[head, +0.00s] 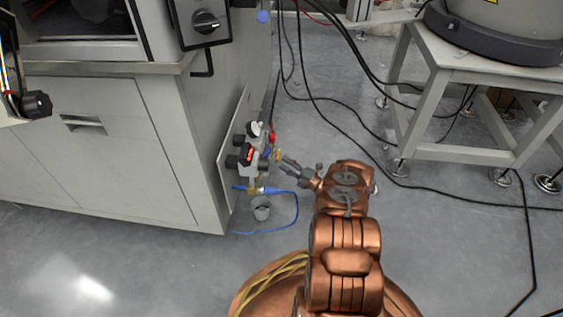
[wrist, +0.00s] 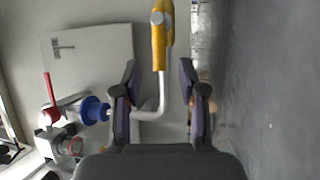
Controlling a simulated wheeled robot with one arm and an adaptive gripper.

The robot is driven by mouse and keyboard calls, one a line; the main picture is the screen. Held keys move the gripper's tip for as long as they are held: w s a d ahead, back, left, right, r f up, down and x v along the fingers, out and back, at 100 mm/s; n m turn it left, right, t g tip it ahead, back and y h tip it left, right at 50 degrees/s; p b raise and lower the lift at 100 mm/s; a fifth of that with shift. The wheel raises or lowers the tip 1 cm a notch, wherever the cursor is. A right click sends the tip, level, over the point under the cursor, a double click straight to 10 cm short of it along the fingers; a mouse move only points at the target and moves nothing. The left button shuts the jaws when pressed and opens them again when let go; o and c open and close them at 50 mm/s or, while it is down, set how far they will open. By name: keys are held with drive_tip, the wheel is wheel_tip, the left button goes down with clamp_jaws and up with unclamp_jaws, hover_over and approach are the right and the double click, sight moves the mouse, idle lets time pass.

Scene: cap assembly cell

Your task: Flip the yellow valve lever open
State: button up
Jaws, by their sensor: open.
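The yellow valve lever (wrist: 159,40) shows upright at the top centre of the wrist view, with a pale bent pipe below it. In the head view, the lever (head: 277,154) is a small yellow spot at the right side of the valve assembly (head: 252,153) on the cabinet's side. My gripper (head: 287,166) is just right of the assembly. In the wrist view, my gripper (wrist: 158,66) is open, one finger on each side of the lever's lower end. I see gaps on both sides and cannot tell the depth between them.
A blue fitting (wrist: 94,109) and a red handle (wrist: 48,88) are left of my fingers. A blue hose (head: 283,192) and a small grey cup (head: 261,210) are below the valve. A white stand (head: 470,75) is right, with black cables (head: 352,125) across the floor.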

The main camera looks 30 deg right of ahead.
drive_tip(key=shift+v, duration=2.05)
